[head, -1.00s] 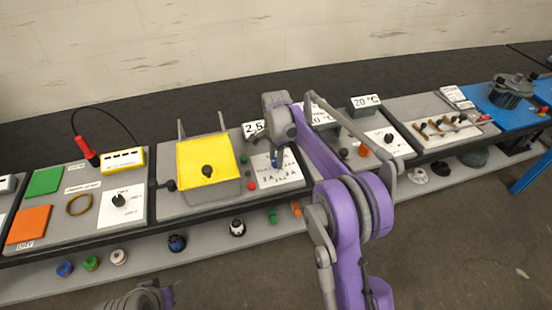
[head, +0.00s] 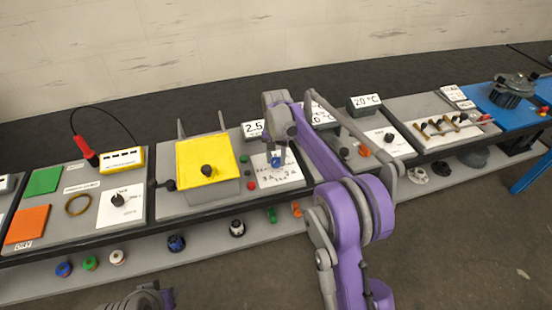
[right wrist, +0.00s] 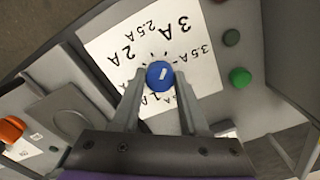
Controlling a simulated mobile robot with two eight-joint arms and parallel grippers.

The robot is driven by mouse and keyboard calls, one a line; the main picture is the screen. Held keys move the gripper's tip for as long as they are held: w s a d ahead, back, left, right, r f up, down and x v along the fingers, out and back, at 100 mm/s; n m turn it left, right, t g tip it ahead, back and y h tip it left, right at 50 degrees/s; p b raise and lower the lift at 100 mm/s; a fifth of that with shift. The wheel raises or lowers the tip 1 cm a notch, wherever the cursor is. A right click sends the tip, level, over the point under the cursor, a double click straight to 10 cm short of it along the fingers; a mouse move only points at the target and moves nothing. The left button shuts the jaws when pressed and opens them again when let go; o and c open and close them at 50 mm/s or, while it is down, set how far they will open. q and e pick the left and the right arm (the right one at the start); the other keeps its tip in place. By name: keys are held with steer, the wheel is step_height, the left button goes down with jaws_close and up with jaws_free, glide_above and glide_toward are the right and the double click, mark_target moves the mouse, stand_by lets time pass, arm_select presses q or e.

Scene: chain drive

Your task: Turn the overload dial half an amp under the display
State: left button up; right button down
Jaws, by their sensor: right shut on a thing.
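The overload dial is a small blue knob (right wrist: 160,74) with a white mark, on a white scale plate (right wrist: 110,45) with amp labels such as 2A, 2.5A, 3A and 3.5A. The mark runs roughly up and down in the right wrist view; I cannot tell which label it points at. My right gripper (right wrist: 160,80) is shut on the knob, one finger on each side. In the head view my right gripper (head: 277,157) is over the plate (head: 262,178). The display (head: 253,129) behind it reads 2.5. My left gripper's fingers are out of view.
Red (head: 250,186) and green (head: 244,159) buttons sit left of the plate, near a yellow-topped box (head: 203,160). Other panels line the bench on both sides. Loose coloured parts lie on the shelf in front.

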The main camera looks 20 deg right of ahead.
steer(key=n, duration=0.4)
steer(key=shift+n, duration=0.4)
steer(key=n, duration=0.9)
steer(key=shift+n, duration=2.2)
steer(key=shift+c, duration=2.2)
jaws_free()
